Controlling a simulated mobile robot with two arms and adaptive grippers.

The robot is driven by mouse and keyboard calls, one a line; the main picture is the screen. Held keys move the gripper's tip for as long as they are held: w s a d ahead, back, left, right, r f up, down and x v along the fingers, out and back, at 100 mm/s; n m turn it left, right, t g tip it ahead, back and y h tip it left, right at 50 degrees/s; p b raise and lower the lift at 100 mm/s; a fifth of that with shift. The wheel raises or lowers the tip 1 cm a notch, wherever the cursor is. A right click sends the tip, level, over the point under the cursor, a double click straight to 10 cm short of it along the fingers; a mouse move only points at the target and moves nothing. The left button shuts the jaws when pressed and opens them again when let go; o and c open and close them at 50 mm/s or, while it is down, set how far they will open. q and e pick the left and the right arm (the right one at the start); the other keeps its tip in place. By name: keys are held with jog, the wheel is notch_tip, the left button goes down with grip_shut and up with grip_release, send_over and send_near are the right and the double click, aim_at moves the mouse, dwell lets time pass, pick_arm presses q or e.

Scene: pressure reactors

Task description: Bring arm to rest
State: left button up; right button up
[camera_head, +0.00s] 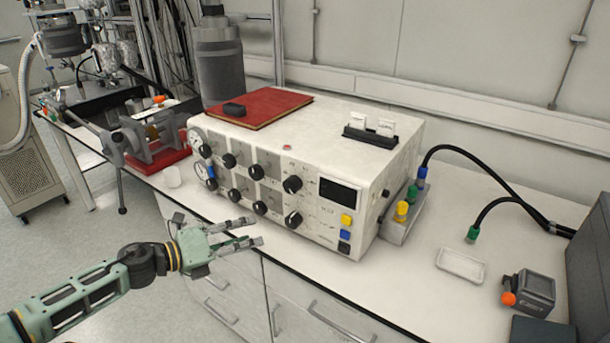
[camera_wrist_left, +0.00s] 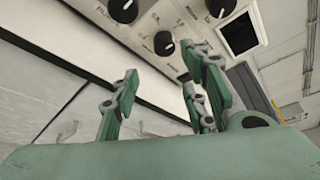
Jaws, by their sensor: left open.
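My left arm comes in from the lower left in the head view. Its green left gripper (camera_head: 250,232) is open and empty, in front of the white control box (camera_head: 290,170) near the bench's front edge. In the left wrist view the spread fingers of the left gripper (camera_wrist_left: 165,100) point toward the box's front panel, with black knobs (camera_wrist_left: 164,43) and a dark display (camera_wrist_left: 238,35) beyond them. No object is between the fingers. The fingers appear apart from the panel. My right gripper is not in view.
A red book (camera_head: 262,106) lies on the box. A red-based clamp device (camera_head: 150,150) stands left of it. A white tray (camera_head: 461,266) and a small dark device (camera_head: 530,290) lie on the right of the bench (camera_head: 400,285). Drawer handles (camera_head: 340,325) stick out below the bench edge.

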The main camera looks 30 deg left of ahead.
pick_arm(q)
jog(key=shift+f, duration=0.1)
jog(key=s+a+f+n+y, duration=0.2)
jog(key=a+f+n, duration=0.15)
jog(key=f, duration=0.35)
jog(key=s+a+f+n+g+y, duration=0.1)
jog(key=s+a+f+n+y, duration=0.1)
jog(key=a+f+n, duration=0.3)
jog(key=s+a+f+n+y, duration=0.1)
jog(key=s+f+n+y, duration=0.15)
jog(key=f, duration=0.55)
jog(key=s+d+f+n+g+y, duration=0.1)
jog(key=s+f+n+g, duration=0.1)
jog(key=s+f+n, duration=0.45)
jog(key=s+d+f+n+g+y, duration=0.1)
jog(key=s+f+g, duration=0.15)
jog(key=f, duration=0.65)
jog(key=s+d+f+n+g, duration=0.35)
jog(key=s+d+f, duration=0.55)
jog(key=s+f, duration=0.35)
jog(key=s+d+f+n+g+h, duration=0.1)
jog(key=s+d+f, duration=0.3)
jog(key=d, duration=0.5)
jog(key=s+d+f+n+g+h, duration=0.1)
jog(key=s+d+f+n+g, duration=0.2)
jog(key=s+d, duration=0.6)
jog(key=shift+s+d+f+n, duration=0.2)
jog(key=shift+f+n, duration=0.3)
jog(key=shift+f, duration=0.45)
jog(key=shift+h, duration=0.25)
